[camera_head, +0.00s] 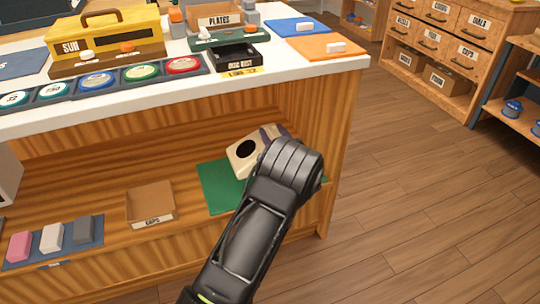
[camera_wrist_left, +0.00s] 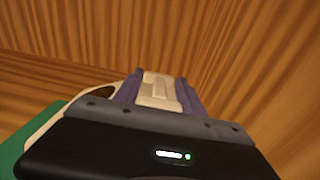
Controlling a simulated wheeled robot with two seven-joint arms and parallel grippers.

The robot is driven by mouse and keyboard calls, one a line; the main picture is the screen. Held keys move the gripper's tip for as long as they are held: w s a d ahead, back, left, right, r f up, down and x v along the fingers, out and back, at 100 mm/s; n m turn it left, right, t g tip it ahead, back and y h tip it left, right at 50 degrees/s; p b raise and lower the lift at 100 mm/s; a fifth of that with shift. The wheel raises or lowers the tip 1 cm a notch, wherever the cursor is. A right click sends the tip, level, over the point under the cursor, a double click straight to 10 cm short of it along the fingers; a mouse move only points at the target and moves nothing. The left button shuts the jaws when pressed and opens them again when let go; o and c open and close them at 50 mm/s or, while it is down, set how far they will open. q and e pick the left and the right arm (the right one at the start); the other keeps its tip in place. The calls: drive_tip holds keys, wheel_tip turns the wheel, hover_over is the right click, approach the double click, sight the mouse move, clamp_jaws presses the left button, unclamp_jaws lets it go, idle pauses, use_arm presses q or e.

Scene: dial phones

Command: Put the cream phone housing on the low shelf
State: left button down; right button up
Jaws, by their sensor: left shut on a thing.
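The cream phone housing (camera_head: 244,152) is inside the open low shelf (camera_head: 105,190) under the counter, over the right part of a green mat (camera_head: 216,187). Its dark round opening faces out. My left gripper (camera_head: 273,133) is shut on the housing, and my arm covers its lower right part. In the left wrist view the gripper's purple-grey fingers (camera_wrist_left: 160,90) are on either side of a cream part of the housing (camera_wrist_left: 158,88). I cannot tell whether the housing touches the mat. My right gripper is not in view.
A caps box (camera_head: 150,204) and a blue mat with pink, white and grey blocks (camera_head: 53,240) are left of the green mat on the shelf. The white counter top (camera_head: 150,97) overhangs the shelf, and the wooden side wall closes its right end.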

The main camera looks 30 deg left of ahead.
use_arm(q)
drive_tip(key=shift+f, duration=0.35)
wheel_tip(320, 180, down, 5)
drive_tip(key=shift+f+b, duration=0.1)
drive_tip(key=shift+b, duration=1)
drive_tip(key=c, duration=1.1)
unclamp_jaws()
drive_tip(key=shift+f, duration=0.1)
drive_tip(key=shift+c, duration=0.2)
drive_tip(key=o, duration=0.5)
drive_tip(key=shift+c, duration=0.2)
